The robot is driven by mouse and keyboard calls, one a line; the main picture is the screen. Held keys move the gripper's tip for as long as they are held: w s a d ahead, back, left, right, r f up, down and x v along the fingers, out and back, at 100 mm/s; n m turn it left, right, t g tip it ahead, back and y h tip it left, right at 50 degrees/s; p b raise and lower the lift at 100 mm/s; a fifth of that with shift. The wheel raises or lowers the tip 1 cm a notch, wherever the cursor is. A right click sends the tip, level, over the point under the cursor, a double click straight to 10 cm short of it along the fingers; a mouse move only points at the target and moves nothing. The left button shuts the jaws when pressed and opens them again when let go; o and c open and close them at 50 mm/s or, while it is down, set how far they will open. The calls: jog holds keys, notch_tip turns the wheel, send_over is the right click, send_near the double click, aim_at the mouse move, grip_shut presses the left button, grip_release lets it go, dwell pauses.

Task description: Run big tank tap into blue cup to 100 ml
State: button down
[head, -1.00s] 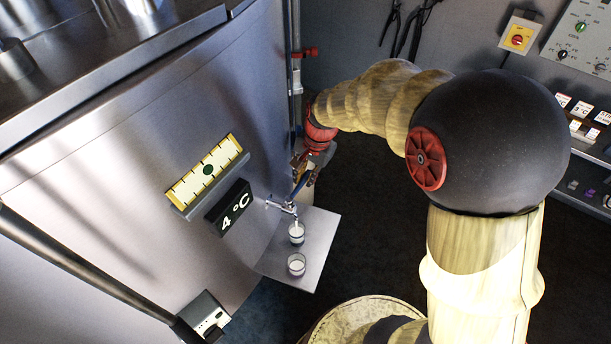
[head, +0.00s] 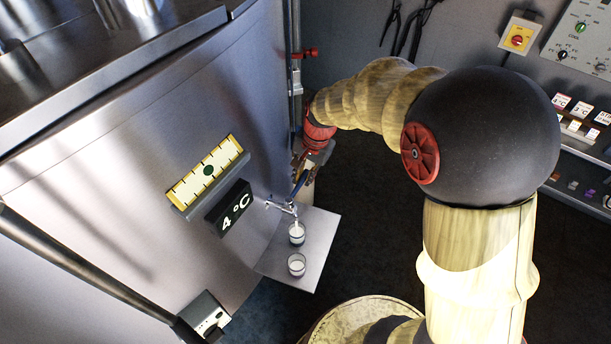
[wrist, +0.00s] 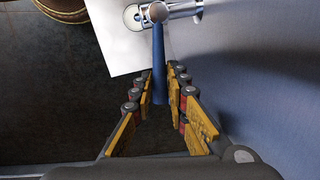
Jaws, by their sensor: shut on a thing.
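The big tank (head: 120,140) fills the left of the head view. Its metal tap (head: 284,207) sticks out low on the wall and has a blue lever (wrist: 159,65). My gripper (head: 303,178) is shut on this lever, which lies between the yellow-padded fingers in the wrist view (wrist: 160,84). A small clear cup (head: 297,239) stands under the spout, with white at and above its rim. A second clear cup (head: 296,270) stands in front of it. The cups' colour marks and the milk level are too small to read. In the wrist view a round cup rim (wrist: 133,17) shows partly beside the tap.
Both cups stand on a pale shelf (head: 318,243) against the tank. A yellow gauge (head: 200,172) and a 4 °C display (head: 231,208) are on the tank wall. A red-handled valve (head: 308,53) sits on the pipe behind. Dark floor lies open right of the shelf.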

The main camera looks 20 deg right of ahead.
jog(key=shift+w+a+n, duration=0.5)
jog(key=shift+n, duration=0.6)
jog(key=c, duration=1.7)
grip_release()
jog(key=shift+c, duration=0.2)
jog(key=shift+r, duration=0.1)
jog(key=r, duration=0.4)
jog(key=s+d+r, duration=0.1)
jog(key=r, duration=0.6)
jog(key=shift+s+d+r, duration=0.15)
jog(key=shift+d+r, duration=0.15)
jog(key=shift+d, duration=0.1)
